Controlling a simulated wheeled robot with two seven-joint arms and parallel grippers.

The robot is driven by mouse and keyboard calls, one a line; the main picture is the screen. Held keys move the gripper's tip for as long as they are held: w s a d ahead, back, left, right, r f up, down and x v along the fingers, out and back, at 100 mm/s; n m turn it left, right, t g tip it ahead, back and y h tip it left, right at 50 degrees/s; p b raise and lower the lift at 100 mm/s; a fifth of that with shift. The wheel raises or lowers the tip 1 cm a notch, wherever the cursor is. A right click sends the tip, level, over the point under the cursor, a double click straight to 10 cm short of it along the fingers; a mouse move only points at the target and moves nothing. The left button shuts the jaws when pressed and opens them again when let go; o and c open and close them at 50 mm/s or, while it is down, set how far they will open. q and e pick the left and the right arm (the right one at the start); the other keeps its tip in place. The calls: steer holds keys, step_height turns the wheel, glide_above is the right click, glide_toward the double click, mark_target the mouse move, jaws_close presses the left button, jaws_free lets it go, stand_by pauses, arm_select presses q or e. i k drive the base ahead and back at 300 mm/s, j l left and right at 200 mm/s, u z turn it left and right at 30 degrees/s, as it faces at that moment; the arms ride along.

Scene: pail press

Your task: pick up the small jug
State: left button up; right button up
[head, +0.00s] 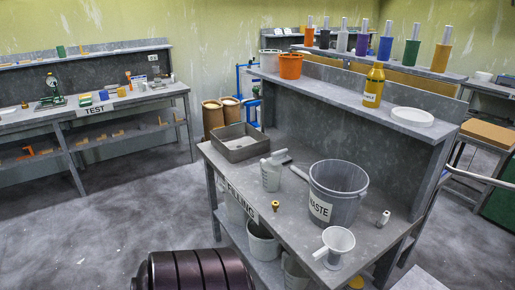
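A pale translucent jug (271,173) stands upright on the grey filling bench (262,196), in front of the grey tray and left of the waste pail. A white funnel-shaped vessel (336,244) stands near the bench's front right corner; I cannot tell whether it is a funnel or a jug. The jug beside the tray looks like the small jug, but no label on it is readable. Neither of my grippers shows in the head view, and nothing is seen touching the jug.
A grey waste pail (336,205), a grey tray (240,143), a small brass fitting (275,206) and a small white bottle (384,218) stand on the bench. A raised shelf (350,100) runs behind, holding an orange bucket (290,66) and yellow bottle (374,86).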

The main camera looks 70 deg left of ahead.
mark_target(270, 171)
steer(key=u, duration=2.1)
steer(key=z, duration=0.3)
steer(key=i+j+z, duration=0.15)
steer(key=j+z, duration=0.35)
steer(key=i+j+z, duration=0.1)
steer(key=j+z, duration=0.4)
